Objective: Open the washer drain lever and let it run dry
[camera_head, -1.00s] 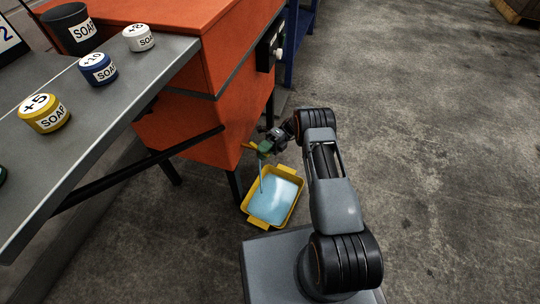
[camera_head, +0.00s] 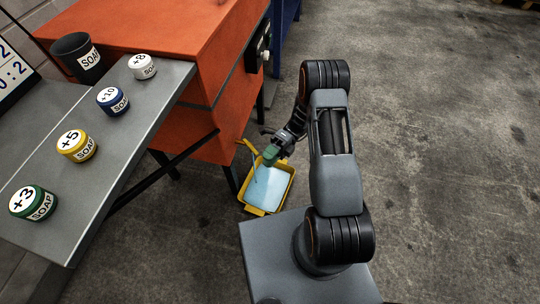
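The orange washer (camera_head: 218,105) stands left of my arm. A yellow lever (camera_head: 247,147) sticks out low at its right side. A yellow tray (camera_head: 289,192) lies on the floor beneath, holding pale blue liquid (camera_head: 268,188). A thin pale stream (camera_head: 255,166) still shows between the lever and the tray. My gripper (camera_head: 270,153), with green at its tips, hangs above the tray's far edge, just right of the lever. It looks apart from the lever. Its finger gap is too small and turned away to judge.
A grey shelf (camera_head: 125,150) on the left bears soap tins in green (camera_head: 34,203), yellow (camera_head: 77,146), blue (camera_head: 113,101) and white (camera_head: 143,66). A black soap bucket (camera_head: 77,58) and a score board (camera_head: 16,75) stand behind. The floor to the right is clear.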

